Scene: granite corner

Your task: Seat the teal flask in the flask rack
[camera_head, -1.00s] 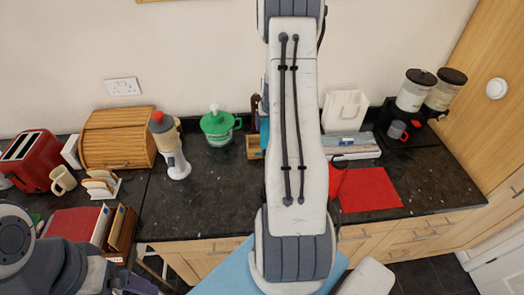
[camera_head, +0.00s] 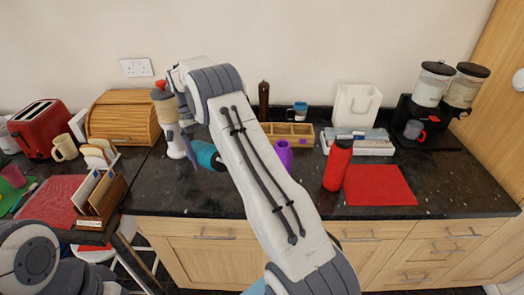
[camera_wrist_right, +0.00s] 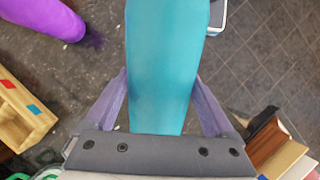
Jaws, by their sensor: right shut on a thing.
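The teal flask (camera_head: 207,155) is held in my right gripper (camera_head: 188,148) above the counter, tilted nearly onto its side in the head view. In the right wrist view the teal flask (camera_wrist_right: 160,65) runs between the two fingers (camera_wrist_right: 158,112), which are shut on it. The wooden flask rack (camera_head: 298,129) stands at the back of the counter, right of the held flask and apart from it. Part of a wooden piece with red and blue marks, likely the rack (camera_wrist_right: 28,108), shows in the wrist view. My left arm shows at lower left; its gripper is out of frame.
A purple flask (camera_head: 283,154) is just in front of the rack, and a red flask (camera_head: 338,166) stands beside a red mat (camera_head: 380,186). The front middle counter is clear.

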